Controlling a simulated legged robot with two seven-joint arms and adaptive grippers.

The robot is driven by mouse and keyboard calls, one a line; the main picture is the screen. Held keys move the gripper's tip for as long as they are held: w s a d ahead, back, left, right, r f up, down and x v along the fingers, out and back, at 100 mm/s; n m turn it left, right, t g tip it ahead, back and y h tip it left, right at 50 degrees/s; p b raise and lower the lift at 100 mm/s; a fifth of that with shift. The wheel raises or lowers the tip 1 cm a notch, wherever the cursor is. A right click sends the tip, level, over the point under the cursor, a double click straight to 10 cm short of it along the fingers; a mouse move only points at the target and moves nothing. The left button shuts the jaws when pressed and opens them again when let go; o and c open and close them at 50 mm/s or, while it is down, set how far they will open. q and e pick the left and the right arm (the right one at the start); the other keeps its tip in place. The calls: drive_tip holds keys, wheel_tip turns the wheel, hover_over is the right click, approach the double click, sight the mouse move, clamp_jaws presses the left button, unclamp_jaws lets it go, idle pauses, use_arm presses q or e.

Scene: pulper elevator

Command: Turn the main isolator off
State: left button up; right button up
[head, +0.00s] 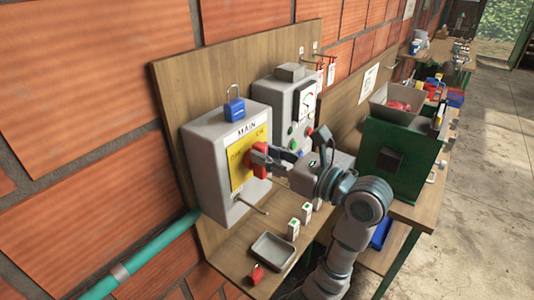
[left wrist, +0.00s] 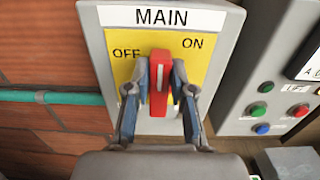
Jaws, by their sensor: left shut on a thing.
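The main isolator is a grey box (head: 208,165) on a wooden backboard, with a yellow plate (left wrist: 205,57) under a white MAIN label (left wrist: 166,16). Its red handle (head: 259,161) also shows in the left wrist view (left wrist: 160,75). There the handle stands nearly upright, with its white mark between OFF at left and ON at right. My left gripper (left wrist: 162,90) is shut on the red handle, one finger on each side. In the head view my left gripper (head: 272,157) reaches the handle from the right. The handle's lower end is partly hidden. My right gripper is not in view.
A blue padlock (head: 234,107) sits on top of the isolator box. A grey control box (head: 283,97) with buttons and a gauge stands close at right. A grey tray (head: 272,251) and a red padlock (head: 256,273) lie on the bench below. A green machine (head: 397,155) stands farther right.

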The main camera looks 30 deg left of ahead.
use_arm(q)
drive_tip(key=shift+a, duration=0.15)
clamp_jaws()
drive_tip(key=shift+a+f, duration=0.1)
drive_tip(key=shift+a, duration=0.25)
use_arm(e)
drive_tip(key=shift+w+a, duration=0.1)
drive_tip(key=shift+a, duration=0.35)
